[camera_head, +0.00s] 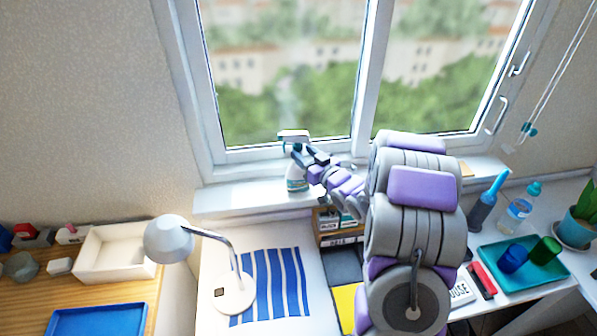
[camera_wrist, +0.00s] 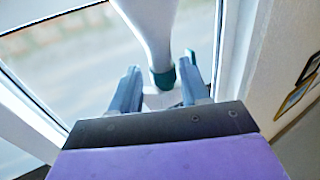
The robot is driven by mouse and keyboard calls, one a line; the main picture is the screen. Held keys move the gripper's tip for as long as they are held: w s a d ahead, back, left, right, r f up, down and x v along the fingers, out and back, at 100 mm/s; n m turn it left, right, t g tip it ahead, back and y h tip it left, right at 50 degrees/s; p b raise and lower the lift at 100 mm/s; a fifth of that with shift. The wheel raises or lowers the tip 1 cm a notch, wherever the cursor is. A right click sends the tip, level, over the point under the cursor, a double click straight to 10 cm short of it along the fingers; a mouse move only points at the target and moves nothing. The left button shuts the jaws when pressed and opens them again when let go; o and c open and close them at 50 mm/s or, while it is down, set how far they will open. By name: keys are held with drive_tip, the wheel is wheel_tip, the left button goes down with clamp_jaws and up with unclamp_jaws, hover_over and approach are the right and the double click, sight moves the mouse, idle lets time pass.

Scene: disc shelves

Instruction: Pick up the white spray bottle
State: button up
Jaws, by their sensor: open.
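The white spray bottle (camera_head: 296,183) stands upright on the windowsill in front of the window, its trigger head up, with a blue-teal label low on its body. My gripper (camera_head: 304,157) reaches it from the right, near the neck, and hides part of it. In the wrist view the bottle (camera_wrist: 150,25) shows as a white shape with a teal part between the two blue-grey fingers of my gripper (camera_wrist: 160,65). The fingers are open, one on each side. I cannot tell whether either finger touches it.
The windowsill (camera_head: 235,201) is clear left of the bottle. Below are a desk lamp (camera_head: 168,240), a striped blue cloth (camera_head: 270,290) and a small shelf box (camera_head: 328,222). A teal tray (camera_head: 500,278) with cups, and a clear bottle (camera_head: 515,217), stand at right.

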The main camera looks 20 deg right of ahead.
sight(301, 151)
drive_tip(key=w, duration=0.1)
drive_tip(key=w+a, duration=0.1)
drive_tip(key=w, duration=0.1)
drive_tip(key=shift+w, duration=0.1)
drive_tip(key=shift+d, duration=0.1)
clamp_jaws()
idle(1.3)
